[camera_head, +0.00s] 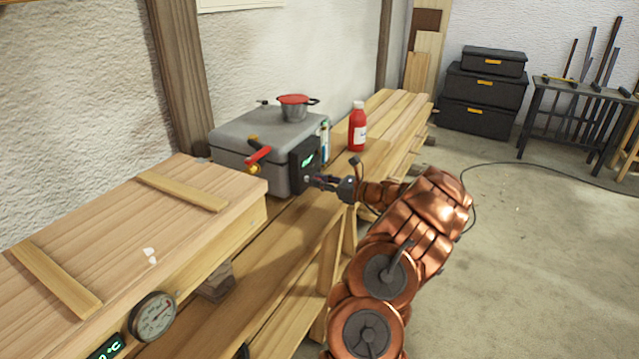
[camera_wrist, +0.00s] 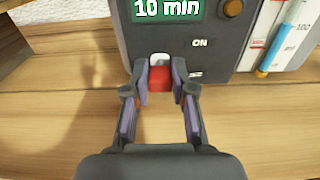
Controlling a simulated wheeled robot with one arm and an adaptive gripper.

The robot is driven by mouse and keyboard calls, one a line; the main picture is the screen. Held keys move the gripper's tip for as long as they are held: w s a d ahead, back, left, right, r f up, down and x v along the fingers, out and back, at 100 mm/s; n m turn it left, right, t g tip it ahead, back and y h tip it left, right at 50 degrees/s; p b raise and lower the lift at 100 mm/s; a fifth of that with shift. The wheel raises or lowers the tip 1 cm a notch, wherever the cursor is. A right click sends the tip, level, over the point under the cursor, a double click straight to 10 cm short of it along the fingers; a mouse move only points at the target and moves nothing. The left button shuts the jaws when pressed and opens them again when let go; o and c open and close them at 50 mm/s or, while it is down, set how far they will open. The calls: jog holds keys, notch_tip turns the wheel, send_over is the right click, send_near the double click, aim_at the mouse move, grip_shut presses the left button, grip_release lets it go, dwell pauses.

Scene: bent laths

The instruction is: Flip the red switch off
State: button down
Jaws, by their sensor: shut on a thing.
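The red switch (camera_wrist: 159,82) is on the lower front of a dark control panel (camera_wrist: 170,35). In the wrist view a pale part shows above its red part. "ON" is printed to its upper right, and a lower label is mostly covered by a finger. My gripper (camera_wrist: 160,76) is shut on the switch, one finger on each side. In the head view my gripper (camera_head: 318,182) reaches the dark panel (camera_head: 303,160) on the grey box (camera_head: 245,150). The switch cannot be made out there.
The panel display reads "10 min". A red-lidded pot (camera_head: 294,110) sits on the grey box, with a red-handled valve (camera_head: 258,156) at its front. A red bottle (camera_head: 357,130) stands behind on the bench. A wooden chest (camera_head: 120,225) is at left. Open floor lies to the right.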

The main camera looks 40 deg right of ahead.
jog(key=shift+f+t+y+b, duration=0.3)
jog(key=shift+f+t+b, duration=0.45)
jog(key=shift+t+b, duration=0.5)
jog(key=shift+b, duration=0.45)
jog(key=c, duration=1)
grip_release()
jog(key=shift+o, duration=0.2)
jog(key=shift+r, duration=0.1)
jog(key=shift+s, duration=0.1)
jog(key=v, duration=1.2)
jog(key=shift+f, duration=0.3)
